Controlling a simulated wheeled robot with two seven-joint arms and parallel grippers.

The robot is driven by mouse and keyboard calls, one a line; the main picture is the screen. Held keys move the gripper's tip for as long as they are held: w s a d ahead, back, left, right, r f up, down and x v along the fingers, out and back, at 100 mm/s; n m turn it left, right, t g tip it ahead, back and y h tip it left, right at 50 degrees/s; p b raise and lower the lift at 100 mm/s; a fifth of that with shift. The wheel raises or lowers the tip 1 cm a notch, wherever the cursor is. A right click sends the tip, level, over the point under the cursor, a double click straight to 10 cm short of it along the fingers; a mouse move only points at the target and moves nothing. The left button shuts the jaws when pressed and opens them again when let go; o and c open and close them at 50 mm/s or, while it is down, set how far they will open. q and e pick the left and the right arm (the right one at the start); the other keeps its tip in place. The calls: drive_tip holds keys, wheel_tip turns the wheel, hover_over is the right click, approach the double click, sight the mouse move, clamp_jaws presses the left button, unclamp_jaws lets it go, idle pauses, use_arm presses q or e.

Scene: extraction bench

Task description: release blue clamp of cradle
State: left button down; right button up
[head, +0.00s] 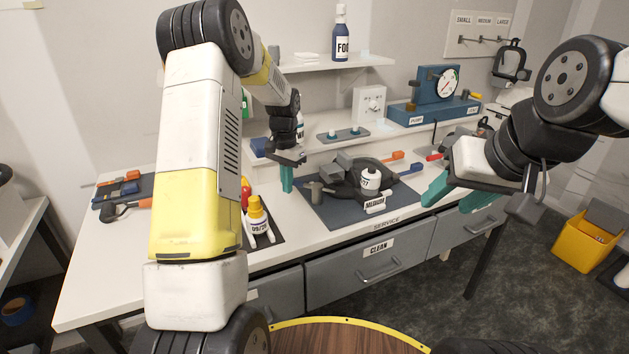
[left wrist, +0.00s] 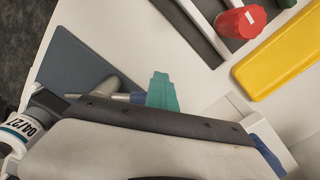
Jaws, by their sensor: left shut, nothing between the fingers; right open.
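The dark cradle (head: 345,184) sits on the blue-grey mat (head: 325,213) at mid-bench. My right gripper (head: 455,190) is open and empty, right of the blue handle.
A yellow-capped bottle (head: 257,216) stands left of the mat. Orange and blue-handled tools (head: 125,190) lie at the bench's left end. A blue gauge unit (head: 437,95) stands on the shelf behind. A yellow bin (head: 585,243) is on the floor at right. The front left bench top is bare.

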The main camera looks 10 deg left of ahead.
use_arm(q)
drive_tip(key=shift+w+d, duration=0.15)
drive_tip(key=shift+w, duration=0.65)
drive_tip(key=shift+w+d, duration=0.1)
drive_tip(key=shift+w, duration=0.8)
drive_tip(key=shift+w+d, duration=0.3)
drive_tip(key=shift+w, duration=0.25)
drive_tip(key=shift+w+d+r, duration=0.1)
drive_tip(key=shift+d, duration=0.1)
wheel_tip(320, 180, up, 8)
drive_tip(key=shift+s+d, duration=0.15)
drive_tip(key=shift+s, duration=0.25)
